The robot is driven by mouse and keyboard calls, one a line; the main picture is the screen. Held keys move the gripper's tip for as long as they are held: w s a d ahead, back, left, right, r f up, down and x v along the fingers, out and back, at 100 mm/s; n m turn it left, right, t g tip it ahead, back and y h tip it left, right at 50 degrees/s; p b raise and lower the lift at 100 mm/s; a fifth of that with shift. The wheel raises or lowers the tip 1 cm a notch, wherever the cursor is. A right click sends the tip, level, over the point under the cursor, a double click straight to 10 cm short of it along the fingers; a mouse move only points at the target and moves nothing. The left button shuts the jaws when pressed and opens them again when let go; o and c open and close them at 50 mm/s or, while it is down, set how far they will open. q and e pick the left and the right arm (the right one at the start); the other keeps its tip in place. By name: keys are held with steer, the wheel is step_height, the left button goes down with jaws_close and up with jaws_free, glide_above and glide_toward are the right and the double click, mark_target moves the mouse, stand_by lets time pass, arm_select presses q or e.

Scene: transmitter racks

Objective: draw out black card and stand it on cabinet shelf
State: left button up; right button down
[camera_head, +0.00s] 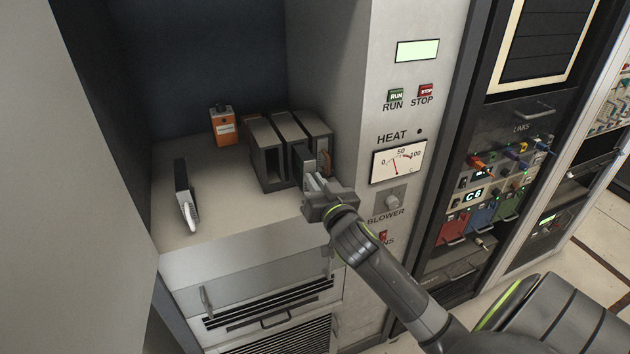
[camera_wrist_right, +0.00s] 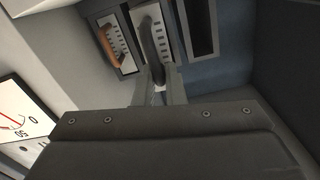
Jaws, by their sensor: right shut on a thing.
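The card rack (camera_head: 268,165) stands on the cabinet shelf (camera_head: 235,225) and has three slots. My right gripper (camera_head: 316,182) is shut on the dark handle of the black card in the middle slot. In the right wrist view my gripper (camera_wrist_right: 157,88) holds that handle in front of the black card's pale vented face (camera_wrist_right: 147,22). The card is still at the rack; how far it stands out of its slot is hard to tell. My left gripper is not in view.
A card with a brown handle (camera_wrist_right: 107,47) sits in the slot nearest the heat meter (camera_head: 398,161). The slot on the other side is empty. A dark card with a white handle (camera_head: 185,195) stands at the shelf's left. An orange box (camera_head: 225,128) stands behind. Bare shelf lies between.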

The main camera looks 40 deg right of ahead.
steer(key=c, duration=1.4)
jaws_free()
steer(key=shift+c, duration=0.2)
steer(key=v, duration=1.2)
